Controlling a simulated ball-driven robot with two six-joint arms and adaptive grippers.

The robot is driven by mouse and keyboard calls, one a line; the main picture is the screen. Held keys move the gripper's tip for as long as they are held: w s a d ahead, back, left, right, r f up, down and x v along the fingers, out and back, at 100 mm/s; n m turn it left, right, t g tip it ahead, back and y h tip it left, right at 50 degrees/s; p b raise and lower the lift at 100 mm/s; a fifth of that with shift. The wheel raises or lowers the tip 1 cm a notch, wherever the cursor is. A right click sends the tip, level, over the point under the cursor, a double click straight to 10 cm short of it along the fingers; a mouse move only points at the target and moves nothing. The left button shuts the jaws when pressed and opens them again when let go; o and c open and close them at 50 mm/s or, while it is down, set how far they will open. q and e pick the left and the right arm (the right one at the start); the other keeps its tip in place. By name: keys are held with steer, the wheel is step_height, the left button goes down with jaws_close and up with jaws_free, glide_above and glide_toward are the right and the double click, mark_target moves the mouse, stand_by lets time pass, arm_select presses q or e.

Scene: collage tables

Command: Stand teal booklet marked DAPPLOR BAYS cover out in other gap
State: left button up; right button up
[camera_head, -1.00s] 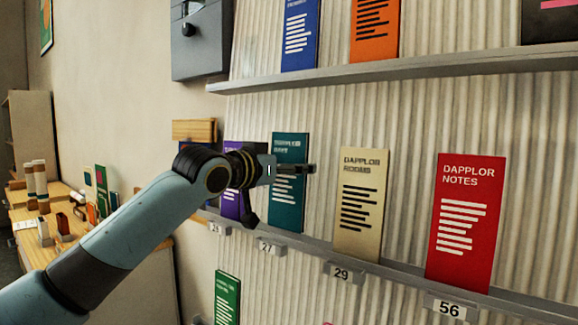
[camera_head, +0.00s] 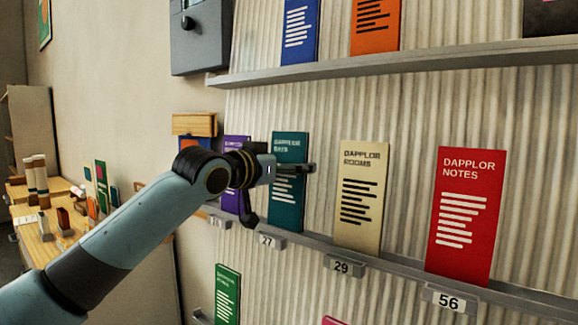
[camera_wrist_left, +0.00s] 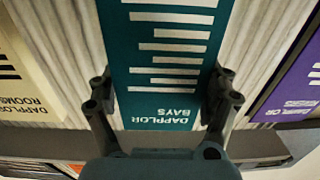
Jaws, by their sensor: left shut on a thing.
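The teal booklet marked DAPPLOR BAYS (camera_head: 289,205) stands upright with its cover facing out, above the price tag 27 on the middle shelf ledge. In the left wrist view the booklet (camera_wrist_left: 168,60) appears upside down between the two fingers. My left gripper (camera_head: 290,168) is at the upper part of the booklet; in the left wrist view the gripper (camera_wrist_left: 165,98) is shut on its two side edges. Whether the booklet's bottom edge touches the ledge is hard to tell. My right gripper is not in view.
A purple booklet (camera_head: 236,150) stands left of the teal one. A cream DAPPLOR ROOMS booklet (camera_head: 361,200) and a red DAPPLOR NOTES booklet (camera_head: 466,215) stand to the right. An upper shelf (camera_head: 400,68) runs above. A side table (camera_head: 45,245) with several items is at left.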

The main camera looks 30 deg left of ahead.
arm_select(q)
steer(key=shift+f, duration=0.5)
steer(key=o, duration=1.1)
steer(key=shift+o, duration=0.2)
steer(key=s+r, duration=0.1)
steer(key=s, duration=1.1)
steer(key=shift+a, duration=0.3)
